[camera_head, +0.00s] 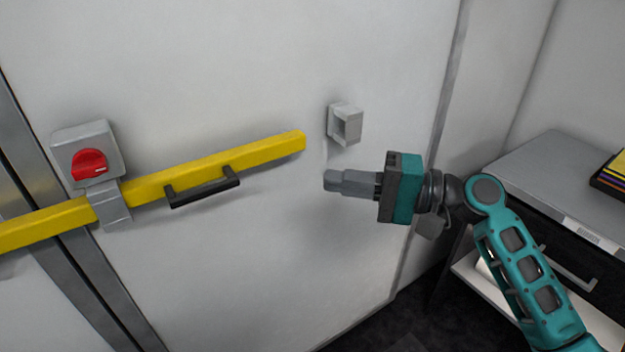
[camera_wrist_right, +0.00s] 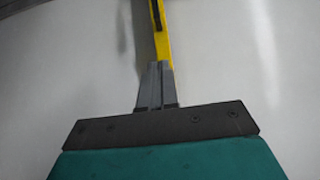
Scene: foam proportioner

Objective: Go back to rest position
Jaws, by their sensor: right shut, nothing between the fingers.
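My right gripper (camera_head: 330,180) is shut and empty. It points left, in front of the white door, just right of the end of the yellow bar (camera_head: 270,146). The fingers are apart from the bar in the head view. In the right wrist view the closed fingers (camera_wrist_right: 157,68) point up the picture, and the yellow bar (camera_wrist_right: 162,45) shows beyond their tips. My left gripper is not in view.
The bar has a black handle (camera_head: 203,188) and passes a grey box with a red rotary knob (camera_head: 89,164). An empty grey bracket (camera_head: 346,123) is on the door above my gripper. A grey drawer cabinet (camera_head: 560,175) stands at right, with dark floor (camera_head: 385,325) below.

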